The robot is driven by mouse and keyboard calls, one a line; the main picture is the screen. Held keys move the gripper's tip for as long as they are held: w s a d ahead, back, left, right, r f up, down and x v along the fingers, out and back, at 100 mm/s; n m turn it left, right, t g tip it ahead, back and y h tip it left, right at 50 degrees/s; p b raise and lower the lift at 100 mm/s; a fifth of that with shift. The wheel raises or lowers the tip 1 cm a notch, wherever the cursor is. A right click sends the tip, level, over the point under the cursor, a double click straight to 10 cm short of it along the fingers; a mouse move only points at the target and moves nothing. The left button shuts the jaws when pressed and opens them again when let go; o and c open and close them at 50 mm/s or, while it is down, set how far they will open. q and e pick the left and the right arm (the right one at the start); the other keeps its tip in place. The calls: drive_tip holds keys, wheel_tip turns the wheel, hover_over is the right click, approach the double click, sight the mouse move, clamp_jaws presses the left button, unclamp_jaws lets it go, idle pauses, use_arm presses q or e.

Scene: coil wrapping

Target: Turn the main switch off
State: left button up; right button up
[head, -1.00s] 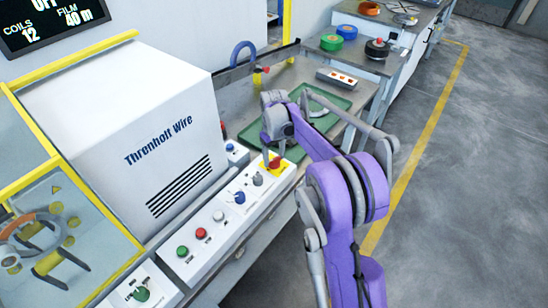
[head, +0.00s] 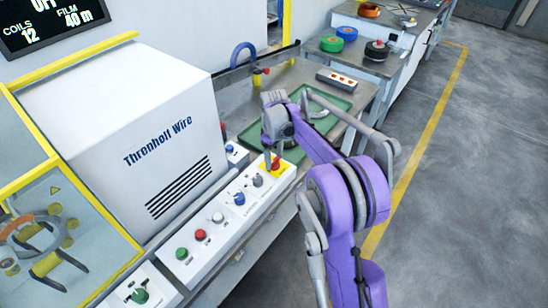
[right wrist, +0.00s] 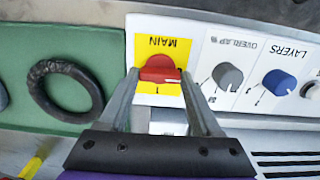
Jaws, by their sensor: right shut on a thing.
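The main switch is a red knob on a yellow plate marked MAIN, at the far right end of the white control panel. In the right wrist view the red knob (right wrist: 160,70) sits between my right gripper's fingertips (right wrist: 158,78), which are shut on it; the label reads upside down there. In the head view my right gripper (head: 274,158) reaches down over the knob (head: 276,164) and partly hides it. My left gripper is not in view.
The white control panel (head: 212,258) also carries grey, blue, white, red and green controls close beside the switch. A green tray (head: 252,134) with a dark ring (right wrist: 64,90) lies just past it. The white Threnholt Wire housing (head: 110,110) stands to the left.

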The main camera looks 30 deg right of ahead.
sight(274, 160)
drive_tip(key=o, duration=1.4)
drive_tip(key=shift+r, duration=0.15)
wheel_tip(274, 160, up, 11)
drive_tip(key=shift+f+p, duration=0.2)
drive_tip(key=shift+p, duration=0.1)
